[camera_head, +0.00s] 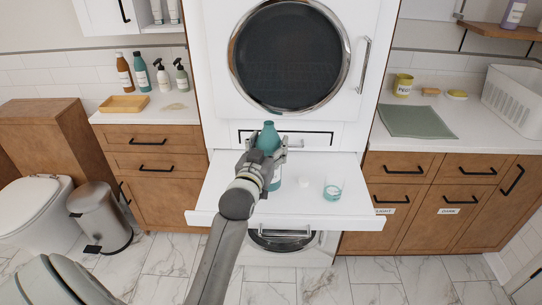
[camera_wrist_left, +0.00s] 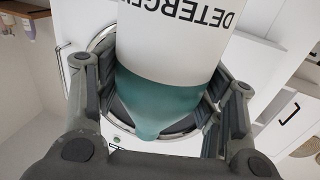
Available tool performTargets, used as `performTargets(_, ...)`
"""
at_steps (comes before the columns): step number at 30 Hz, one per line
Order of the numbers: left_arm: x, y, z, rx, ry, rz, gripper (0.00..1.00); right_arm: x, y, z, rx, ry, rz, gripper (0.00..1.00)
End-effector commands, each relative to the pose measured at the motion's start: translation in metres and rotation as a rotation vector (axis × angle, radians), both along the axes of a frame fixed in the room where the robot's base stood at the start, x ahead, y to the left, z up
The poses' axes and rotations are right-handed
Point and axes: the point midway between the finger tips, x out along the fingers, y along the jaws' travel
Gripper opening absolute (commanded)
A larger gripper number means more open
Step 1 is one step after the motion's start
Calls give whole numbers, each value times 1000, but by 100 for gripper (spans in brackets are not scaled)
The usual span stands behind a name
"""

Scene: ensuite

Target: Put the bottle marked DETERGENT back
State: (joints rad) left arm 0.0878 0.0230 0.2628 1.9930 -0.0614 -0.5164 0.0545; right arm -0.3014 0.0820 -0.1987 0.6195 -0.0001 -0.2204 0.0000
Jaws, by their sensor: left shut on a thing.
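The bottle marked DETERGENT (camera_head: 268,138) is teal at its top in the head view. In the left wrist view it (camera_wrist_left: 165,95) fills the middle, with a white part lettered DETERGENT, upside down there, and a teal end. My left gripper (camera_head: 263,152) is shut on the bottle, with a finger on each side. It holds the bottle over the white pull-out shelf (camera_head: 225,190) below the round-doored machine (camera_head: 290,57). The gripper and wrist hide much of the bottle in the head view, so I cannot tell whether its base touches the shelf. My right gripper is not in view.
On the pull-out shelf stand a cup with teal liquid (camera_head: 333,190) and a small white item (camera_head: 304,181). Several bottles (camera_head: 141,75) stand on the left counter near a yellow tray (camera_head: 124,104). A purple bottle (camera_head: 515,14) is on the upper right wall shelf (camera_head: 500,29).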

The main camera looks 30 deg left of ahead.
Motion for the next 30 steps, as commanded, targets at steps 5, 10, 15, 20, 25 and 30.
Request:
performTargets(5, 8, 1, -7, 1, -6, 0, 0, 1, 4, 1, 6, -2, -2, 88)
performTargets(10, 13, 1, -27, -1, 0, 0, 0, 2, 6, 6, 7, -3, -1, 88)
performTargets(15, 13, 1, -42, 1, -6, 0, 0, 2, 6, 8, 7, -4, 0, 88)
performTargets(20, 13, 1, -43, 1, -8, 0, 0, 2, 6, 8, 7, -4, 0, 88)
performTargets(25, 13, 1, -46, 1, -7, 0, 0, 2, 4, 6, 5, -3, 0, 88)
performTargets(30, 12, 1, -48, -1, -1, 0, 80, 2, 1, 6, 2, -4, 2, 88)
